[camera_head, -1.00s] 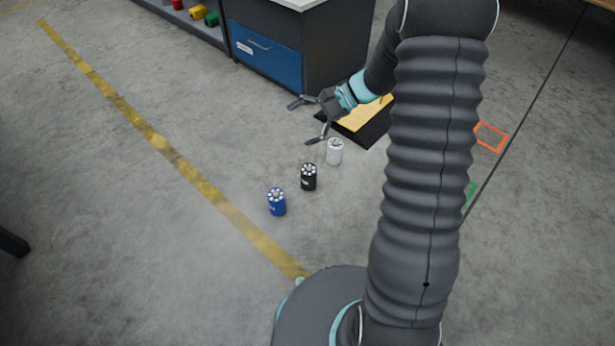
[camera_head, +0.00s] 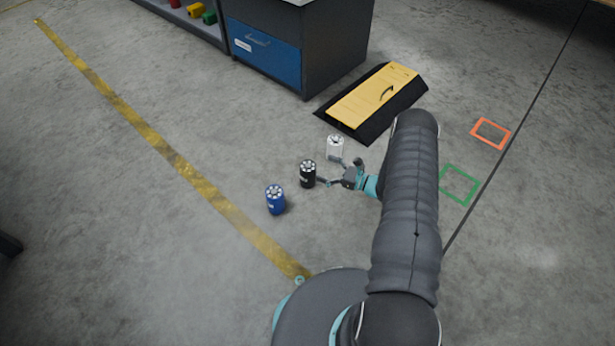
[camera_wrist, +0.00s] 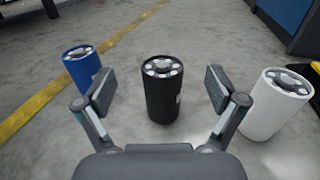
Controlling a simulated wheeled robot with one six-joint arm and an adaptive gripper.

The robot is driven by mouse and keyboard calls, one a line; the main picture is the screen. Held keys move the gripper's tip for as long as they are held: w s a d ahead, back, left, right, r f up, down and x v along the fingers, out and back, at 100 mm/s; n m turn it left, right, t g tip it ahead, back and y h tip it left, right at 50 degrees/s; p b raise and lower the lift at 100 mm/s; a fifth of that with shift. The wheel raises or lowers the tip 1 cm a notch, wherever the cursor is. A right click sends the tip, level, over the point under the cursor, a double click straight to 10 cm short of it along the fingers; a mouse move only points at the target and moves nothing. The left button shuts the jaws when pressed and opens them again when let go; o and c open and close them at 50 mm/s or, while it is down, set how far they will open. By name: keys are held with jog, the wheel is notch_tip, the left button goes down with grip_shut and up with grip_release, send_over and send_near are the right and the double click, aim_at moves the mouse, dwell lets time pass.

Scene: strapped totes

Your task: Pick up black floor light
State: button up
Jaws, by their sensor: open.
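The black floor light (camera_head: 308,173) stands upright on the concrete floor between the blue and white ones. It also shows in the wrist view (camera_wrist: 163,92), ahead and between my open fingers, with a ring of pale spots on its top. My gripper (camera_head: 339,172) is low, just right of the black light in the head view. In the wrist view my gripper (camera_wrist: 163,95) is open, with one finger on each side of the black light and gaps on both sides. Nothing is held.
A blue floor light (camera_head: 275,199) stands on one side and a white floor light (camera_head: 335,147) on the other, close to my fingers. A yellow-topped black ramp (camera_head: 365,100) and a blue-drawered cabinet (camera_head: 265,55) are behind. Orange (camera_head: 490,134) and green (camera_head: 459,185) floor outlines lie right.

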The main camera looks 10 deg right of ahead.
aim_at(315, 178)
jog(key=f, duration=0.4)
jog(key=f+b, duration=0.1)
jog(key=f, duration=0.3)
jog(key=shift+w+a+f, duration=0.2)
jog(key=shift+f, duration=0.15)
jog(key=shift+b+x, duration=0.35)
jog(key=shift+x, duration=3.05)
jog(key=c, duration=1.7)
grip_shut()
jog(key=shift+r, duration=0.1)
